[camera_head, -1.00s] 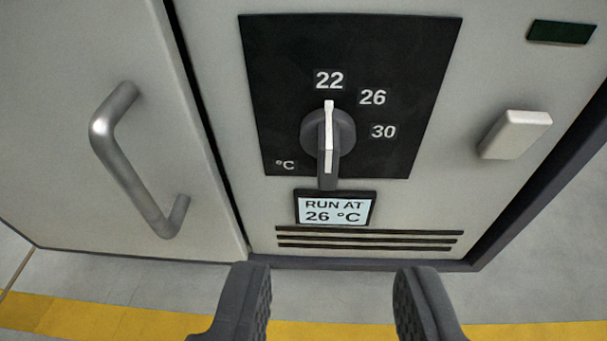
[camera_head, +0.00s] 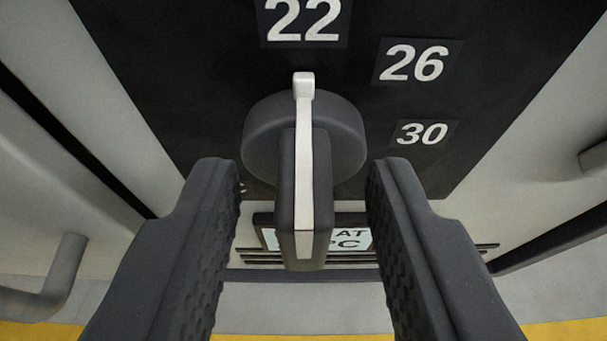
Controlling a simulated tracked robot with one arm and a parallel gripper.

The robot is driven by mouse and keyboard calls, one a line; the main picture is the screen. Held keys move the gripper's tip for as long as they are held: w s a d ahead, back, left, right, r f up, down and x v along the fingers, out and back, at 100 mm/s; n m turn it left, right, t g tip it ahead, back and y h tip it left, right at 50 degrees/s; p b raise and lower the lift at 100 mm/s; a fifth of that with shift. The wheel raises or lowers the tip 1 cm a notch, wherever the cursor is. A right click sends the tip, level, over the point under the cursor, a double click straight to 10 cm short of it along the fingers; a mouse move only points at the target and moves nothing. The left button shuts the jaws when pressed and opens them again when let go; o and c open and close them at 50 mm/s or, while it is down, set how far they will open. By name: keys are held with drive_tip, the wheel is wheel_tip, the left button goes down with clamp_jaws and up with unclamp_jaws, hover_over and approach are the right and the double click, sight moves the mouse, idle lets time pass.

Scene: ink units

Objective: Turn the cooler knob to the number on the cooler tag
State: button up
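The cooler knob (camera_head: 262,135) is a dark round dial with a raised grip bar and a white pointer line (camera_head: 304,170). The pointer is upright, aimed at the 22 label (camera_head: 303,22). The 26 label (camera_head: 414,62) and the 30 label (camera_head: 424,133) are to its right on the black panel. The cooler tag (camera_head: 350,238) is below, mostly hidden behind the knob's bar; it read "RUN AT 26 °C" in the earlier view. My gripper (camera_head: 303,185) is open, one finger on each side of the grip bar, with gaps on both sides.
A metal door handle (camera_head: 50,285) is at the lower left. Dark vent slots run below the tag, and the grey floor with a yellow stripe lies beyond.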

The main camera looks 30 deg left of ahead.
clamp_jaws()
idle(0.3)
drive_tip(key=shift+w+d+f+m+g+y+b, duration=0.1)
drive_tip(key=shift+w+d+m+g+y+b, duration=0.15)
drive_tip(key=shift+m+y, duration=0.6)
drive_tip(key=shift+w+d+r+m+g+y+b, duration=0.1)
drive_tip(key=shift+m+g+y+b, duration=0.35)
drive_tip(key=shift+m, duration=0.7)
drive_tip(key=shift+w+d+f+m+g+y+b, duration=0.1)
drive_tip(key=shift+d+m+y+b, duration=0.1)
drive_tip(key=shift+m+y, duration=0.65)
drive_tip(key=shift+m, duration=0.25)
unclamp_jaws()
